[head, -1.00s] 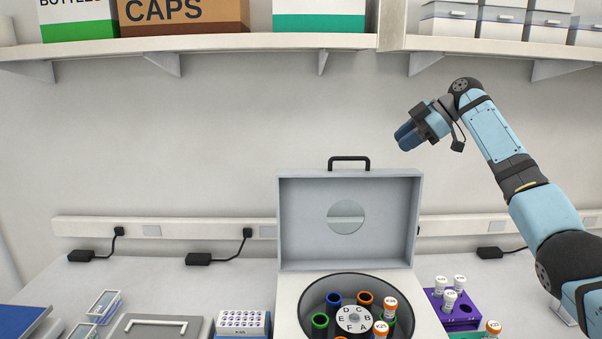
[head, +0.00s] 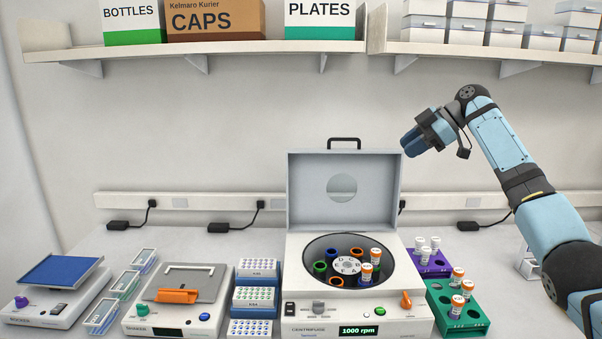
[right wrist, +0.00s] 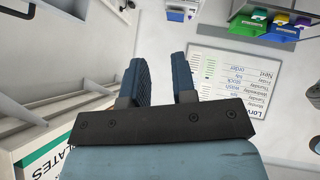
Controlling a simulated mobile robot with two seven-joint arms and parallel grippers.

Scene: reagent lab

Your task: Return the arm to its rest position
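My right arm (head: 515,160) comes in from the right and is raised above the bench, in front of the wall and below the shelf. My right gripper (head: 408,147) points left and slightly down, clear of everything. In the right wrist view its two blue fingers (right wrist: 161,78) stand apart with nothing between them, so it is open and empty. My left gripper does not show in either view.
A purple rack (head: 433,268) and a green rack (head: 458,312) hold capped vials. A shelf (head: 200,69) with boxes runs above. Plate racks and bench devices stand left.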

